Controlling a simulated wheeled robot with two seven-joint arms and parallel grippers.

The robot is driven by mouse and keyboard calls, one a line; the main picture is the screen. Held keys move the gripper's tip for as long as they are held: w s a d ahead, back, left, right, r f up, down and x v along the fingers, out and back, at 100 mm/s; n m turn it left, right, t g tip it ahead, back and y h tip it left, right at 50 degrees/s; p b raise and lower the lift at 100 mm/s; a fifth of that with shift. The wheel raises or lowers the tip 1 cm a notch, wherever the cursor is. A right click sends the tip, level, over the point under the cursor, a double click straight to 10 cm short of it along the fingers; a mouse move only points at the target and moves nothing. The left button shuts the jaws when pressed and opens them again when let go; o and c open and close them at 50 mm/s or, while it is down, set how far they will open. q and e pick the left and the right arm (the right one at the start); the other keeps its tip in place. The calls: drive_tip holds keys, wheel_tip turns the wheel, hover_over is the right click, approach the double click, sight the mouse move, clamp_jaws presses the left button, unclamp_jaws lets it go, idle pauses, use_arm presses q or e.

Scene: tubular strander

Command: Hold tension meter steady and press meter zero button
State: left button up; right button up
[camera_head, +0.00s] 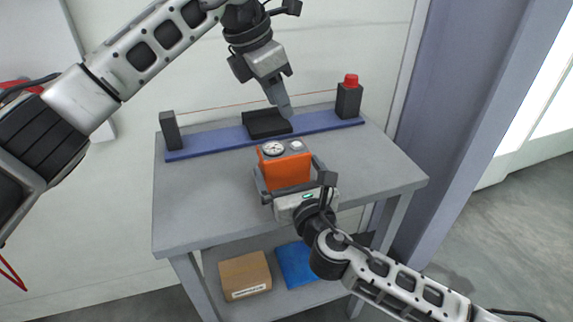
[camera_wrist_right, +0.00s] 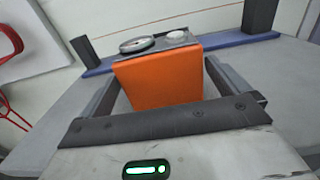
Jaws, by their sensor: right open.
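The orange tension meter (camera_head: 286,170) stands upright on the grey table. On its top are a round white dial (camera_head: 273,148) and, to the right, a pale round button (camera_head: 296,146). The right wrist view shows the meter (camera_wrist_right: 160,78), its dial (camera_wrist_right: 137,45) and its button (camera_wrist_right: 177,36). My right gripper (camera_head: 287,166) is open, with one finger on each side of the meter; whether either finger touches it is unclear. My left gripper (camera_head: 284,110) points down behind and above the meter, apart from the button. Its fingers look together and empty.
A blue rail (camera_head: 210,142) lies along the table's back, with a black block (camera_head: 266,123), a dark left post (camera_head: 170,130) and a red-topped right post (camera_head: 349,97). A thin line runs between the posts. A cardboard box (camera_head: 245,275) and blue bin (camera_head: 296,264) sit below.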

drive_tip(key=shift+x, duration=1.15)
drive_tip(key=c, duration=0.7)
use_arm(q)
drive_tip(key=shift+c, duration=0.6)
use_arm(e)
drive_tip(key=shift+c, duration=1.3)
use_arm(q)
clamp_jaws()
use_arm(e)
drive_tip(key=shift+f, duration=0.1)
